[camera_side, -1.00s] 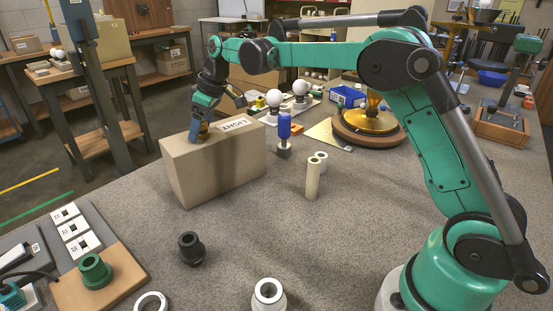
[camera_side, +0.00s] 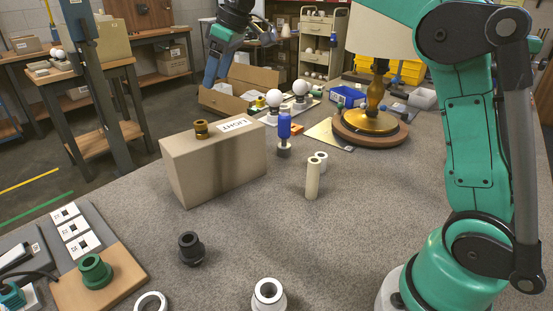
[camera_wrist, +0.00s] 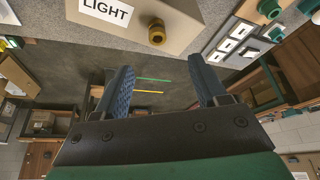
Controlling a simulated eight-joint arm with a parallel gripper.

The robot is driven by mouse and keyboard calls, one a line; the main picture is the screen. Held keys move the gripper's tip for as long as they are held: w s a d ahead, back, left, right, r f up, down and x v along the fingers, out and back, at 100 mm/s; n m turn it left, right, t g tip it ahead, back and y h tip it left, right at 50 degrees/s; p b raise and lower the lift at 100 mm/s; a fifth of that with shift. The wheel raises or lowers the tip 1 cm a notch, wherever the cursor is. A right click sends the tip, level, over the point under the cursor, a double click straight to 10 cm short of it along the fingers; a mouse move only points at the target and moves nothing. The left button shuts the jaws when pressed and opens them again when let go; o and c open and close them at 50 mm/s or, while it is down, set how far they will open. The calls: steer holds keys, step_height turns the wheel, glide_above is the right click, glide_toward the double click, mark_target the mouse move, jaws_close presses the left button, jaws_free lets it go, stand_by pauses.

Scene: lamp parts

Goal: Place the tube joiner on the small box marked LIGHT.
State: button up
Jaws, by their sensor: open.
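The tube joiner, a small brass-coloured ringed piece (camera_side: 202,130), stands upright on top of the tan box marked LIGHT (camera_side: 212,170), left of the white label. In the wrist view the joiner (camera_wrist: 157,33) rests on the box (camera_wrist: 190,22) beside the LIGHT label, near the top of the picture. My gripper (camera_side: 211,80) is raised above and behind the box, apart from the joiner. Its two blue fingers (camera_wrist: 165,80) are spread with nothing between them.
A blue-topped part (camera_side: 284,130), a cream tube (camera_side: 313,178) and a lamp on a round wooden base (camera_side: 370,132) stand right of the box. A black fitting (camera_side: 191,248), a white ring part (camera_side: 268,294) and a green fitting (camera_side: 95,271) are in front.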

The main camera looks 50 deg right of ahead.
steer(key=s+a+f+m+t+h, duration=0.1)
steer(key=s+f+m, duration=0.1)
steer(key=s+f, duration=0.4)
steer(key=s+a+f+m+t+h, duration=0.1)
steer(key=s+f, duration=0.5)
steer(key=s, duration=0.6)
steer(key=shift+m+t, duration=0.5)
steer(key=shift+m, duration=0.7)
